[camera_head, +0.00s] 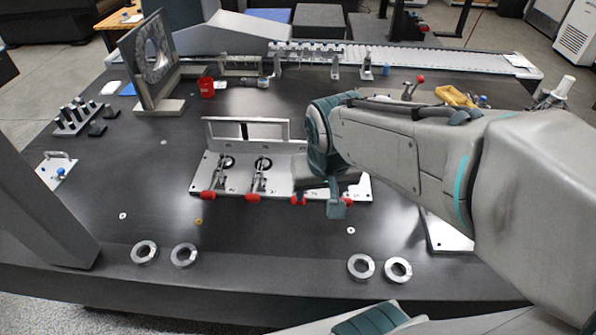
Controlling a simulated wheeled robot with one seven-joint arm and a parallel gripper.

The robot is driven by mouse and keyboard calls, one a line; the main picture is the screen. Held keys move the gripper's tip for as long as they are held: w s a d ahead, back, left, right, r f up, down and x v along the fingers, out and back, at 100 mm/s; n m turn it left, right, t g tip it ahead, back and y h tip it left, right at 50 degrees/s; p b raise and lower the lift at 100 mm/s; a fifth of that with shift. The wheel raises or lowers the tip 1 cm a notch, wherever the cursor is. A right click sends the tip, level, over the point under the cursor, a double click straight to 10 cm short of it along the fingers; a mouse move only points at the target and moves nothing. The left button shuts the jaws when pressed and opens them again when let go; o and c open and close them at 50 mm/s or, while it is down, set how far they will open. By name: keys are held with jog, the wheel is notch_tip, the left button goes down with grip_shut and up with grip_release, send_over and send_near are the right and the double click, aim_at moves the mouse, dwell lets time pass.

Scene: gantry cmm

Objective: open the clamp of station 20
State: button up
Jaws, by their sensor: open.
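A metal fixture plate (235,185) with an upright back wall stands mid-table and carries a row of toggle clamps with red handle tips. The left clamp (222,178) and the one beside it (260,177) show clearly, their red tips at the plate's front edge. A third red tip (298,201) shows just left of my gripper (322,198). My gripper is open, low over the right part of the plate, and hides most of the clamps there. Whether it touches one cannot be told. The station labels are too small to read, so I cannot tell which is station 20.
Several metal rings, one at the left (144,252) and one at the right (361,267), lie along the front. A large bracket (150,70), red cup (206,88) and pin block (78,118) stand behind and left.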

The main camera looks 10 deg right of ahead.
jog(key=w+f+b, duration=0.2)
jog(key=w+f, duration=0.3)
jog(key=f, duration=0.2)
jog(key=w+f+m+b, duration=0.1)
jog(key=w+f+b, duration=0.1)
jog(key=w+f, duration=0.3)
jog(key=w+f+m+t+h+b, duration=0.1)
jog(key=w+f+b, duration=0.1)
jog(key=w+f, duration=0.3)
jog(key=shift+w+a+f+b, duration=0.1)
jog(key=shift+w+f+b, duration=0.05)
jog(key=shift+f, duration=0.8)
jog(key=shift+w+a+f+b, duration=0.1)
jog(key=shift+w+f+b, duration=0.05)
jog(key=shift+f, duration=0.8)
jog(key=shift+c, duration=0.3)
